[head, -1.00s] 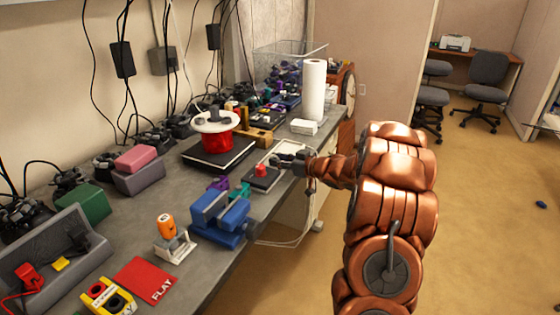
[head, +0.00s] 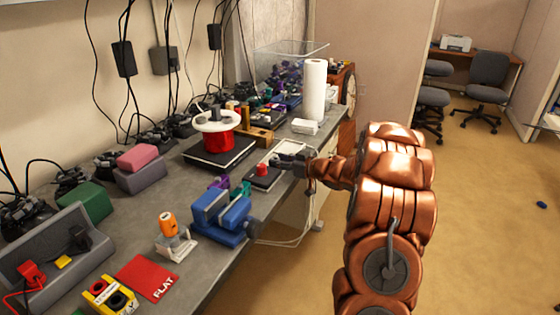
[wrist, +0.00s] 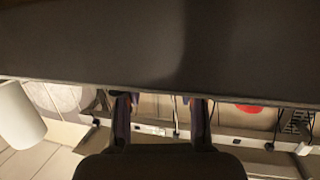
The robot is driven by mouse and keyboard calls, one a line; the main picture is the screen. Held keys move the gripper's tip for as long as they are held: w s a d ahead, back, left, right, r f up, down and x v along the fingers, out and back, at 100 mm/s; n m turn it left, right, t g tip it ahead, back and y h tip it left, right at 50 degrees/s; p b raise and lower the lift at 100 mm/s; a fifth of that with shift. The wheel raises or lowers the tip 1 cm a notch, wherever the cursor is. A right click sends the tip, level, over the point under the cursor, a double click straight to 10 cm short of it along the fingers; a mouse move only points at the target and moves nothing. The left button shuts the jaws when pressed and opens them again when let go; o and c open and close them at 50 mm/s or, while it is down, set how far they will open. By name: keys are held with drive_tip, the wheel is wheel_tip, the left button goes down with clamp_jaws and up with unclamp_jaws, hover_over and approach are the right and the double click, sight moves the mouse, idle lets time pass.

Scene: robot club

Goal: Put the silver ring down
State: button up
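My gripper (head: 279,160) is at the far end of my copper-coloured arm, low over the right edge of the workbench (head: 190,213). In the wrist view my gripper (wrist: 161,100) shows its two dark fingers well apart, with nothing visible between them. A broad dark surface (wrist: 100,42) fills the upper part of the wrist view, and the fingertips reach its edge. I cannot make out a silver ring in either view; it may be hidden or too small to tell.
A dark block with a red piece (head: 262,169) lies just left of my gripper. A blue vise (head: 222,214) stands nearer. A red spool with a white top (head: 217,138) stands on a black slab behind. A paper towel roll (head: 314,90) stands farther back.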

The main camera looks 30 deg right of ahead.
drive_tip(key=shift+s+f, duration=0.2)
drive_tip(key=shift+f, duration=0.7)
drive_tip(key=shift+d+r, duration=0.1)
drive_tip(key=shift+r, duration=0.2)
drive_tip(key=r+v, duration=0.1)
drive_tip(key=v, duration=1.1)
drive_tip(key=shift+w+r+b, duration=0.15)
drive_tip(key=shift+r+b, duration=0.1)
drive_tip(key=shift+b, duration=0.2)
